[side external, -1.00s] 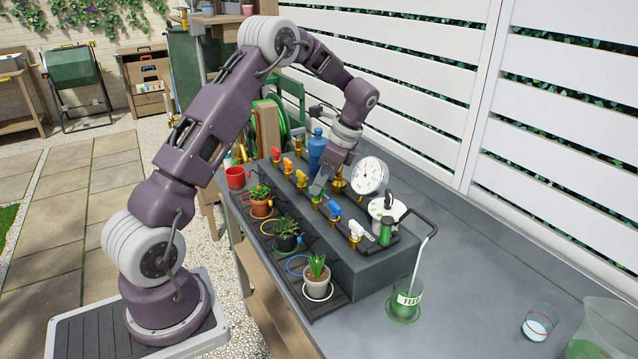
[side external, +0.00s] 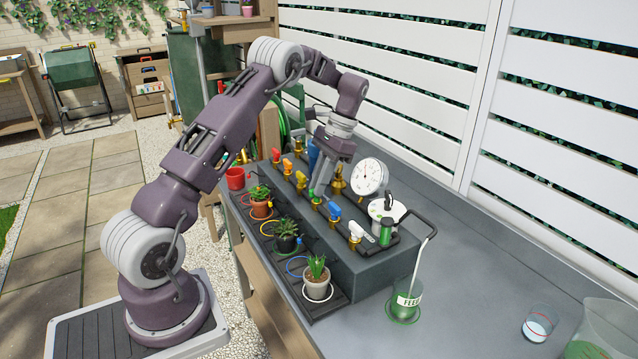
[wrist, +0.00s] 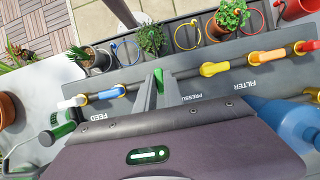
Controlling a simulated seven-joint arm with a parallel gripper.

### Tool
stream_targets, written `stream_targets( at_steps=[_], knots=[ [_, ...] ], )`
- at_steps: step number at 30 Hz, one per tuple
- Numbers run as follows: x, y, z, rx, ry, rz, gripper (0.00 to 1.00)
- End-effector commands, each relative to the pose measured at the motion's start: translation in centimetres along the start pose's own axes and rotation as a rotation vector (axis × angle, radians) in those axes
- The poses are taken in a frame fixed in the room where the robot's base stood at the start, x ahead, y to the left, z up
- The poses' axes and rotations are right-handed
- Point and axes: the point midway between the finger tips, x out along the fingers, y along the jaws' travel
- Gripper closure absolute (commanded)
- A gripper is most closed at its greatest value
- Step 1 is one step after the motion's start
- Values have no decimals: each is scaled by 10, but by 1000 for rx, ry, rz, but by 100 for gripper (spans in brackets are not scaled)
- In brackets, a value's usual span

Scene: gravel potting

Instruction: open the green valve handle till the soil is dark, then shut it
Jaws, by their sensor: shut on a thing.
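My gripper (side external: 320,190) is over the valve row, its two fingers pointing down at the green valve handle (side external: 316,203). In the wrist view a small green part of the handle (wrist: 158,75) shows between the tips of my gripper (wrist: 158,84), which is shut on it. Most of the handle is hidden by the fingers, so its angle cannot be told. Potted plants stand in front of the valves: one in a terracotta pot (side external: 262,208), one in a dark pot (side external: 286,242) and one in a pale pot (side external: 318,288). Their soil is too small to judge.
A blue handle (side external: 334,210) and a yellow handle (side external: 301,180) sit close on either side. A white gauge (side external: 369,176) and a blue bottle (wrist: 285,122) stand behind the row. The bench's right side is mostly clear.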

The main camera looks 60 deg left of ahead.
Motion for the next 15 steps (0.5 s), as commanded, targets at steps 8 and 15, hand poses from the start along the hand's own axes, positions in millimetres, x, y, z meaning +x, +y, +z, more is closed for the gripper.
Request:
stream_targets(
  at_steps=[8, 15],
  knots=[
    [-1, 0, 0, -37, 4, 16, 100],
    [-1, 0, -1, -39, 4, 16, 100]
  ],
)
